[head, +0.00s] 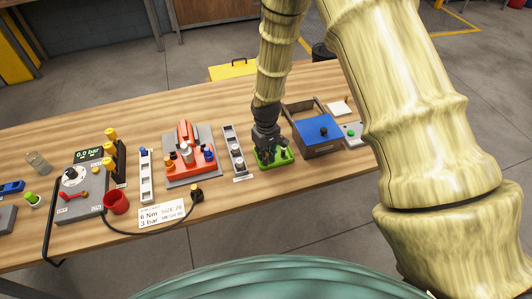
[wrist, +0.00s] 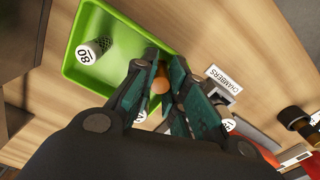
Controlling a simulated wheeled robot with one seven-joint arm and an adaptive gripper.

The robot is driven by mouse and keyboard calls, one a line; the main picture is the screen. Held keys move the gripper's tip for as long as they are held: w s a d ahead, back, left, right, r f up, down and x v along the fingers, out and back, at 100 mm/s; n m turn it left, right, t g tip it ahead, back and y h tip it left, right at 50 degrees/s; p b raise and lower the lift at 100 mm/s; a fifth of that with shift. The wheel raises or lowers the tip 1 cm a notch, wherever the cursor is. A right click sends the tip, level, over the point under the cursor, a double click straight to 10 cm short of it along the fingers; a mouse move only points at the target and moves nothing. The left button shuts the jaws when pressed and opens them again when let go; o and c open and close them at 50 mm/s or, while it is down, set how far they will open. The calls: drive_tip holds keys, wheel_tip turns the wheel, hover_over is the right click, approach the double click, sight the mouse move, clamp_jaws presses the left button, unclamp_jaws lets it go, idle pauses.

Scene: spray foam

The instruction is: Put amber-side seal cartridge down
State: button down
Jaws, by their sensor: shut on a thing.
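My gripper (wrist: 164,62) is shut on a small cartridge with an orange end (wrist: 160,84), seen between the teal fingers in the wrist view. The fingers hide most of its body. The fingertips are at the edge of a green tray (wrist: 72,45); I cannot tell how high the cartridge is above it. In the tray lies a dark knurled cylinder with a white end (wrist: 86,56) marked 08 or 80. In the head view my gripper (head: 267,153) is over the green tray (head: 288,158), and the held cartridge is hidden.
Left of the tray stands a grey rack (head: 233,142) holding cylinders; a CHAMBERS label (wrist: 225,78) is near the tray. A red-orange fixture (head: 187,140) is further left. A blue-lidded wooden box (head: 318,132) stands close right. Bare table lies in front of the tray.

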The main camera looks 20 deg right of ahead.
drive_tip(key=shift+s+f, duration=0.25)
drive_tip(key=shift+f, duration=0.15)
drive_tip(key=shift+s+f+b, duration=0.3)
drive_tip(key=shift+f+b, duration=0.05)
drive_tip(key=shift+b, duration=0.1)
drive_tip(key=c, duration=1.5)
unclamp_jaws()
drive_tip(key=shift+a, duration=0.1)
drive_tip(key=shift+o, duration=0.3)
drive_tip(key=shift+w+f, duration=0.3)
drive_tip(key=shift+w, duration=0.1)
drive_tip(key=shift+r, duration=0.3)
drive_tip(key=shift+r, duration=0.1)
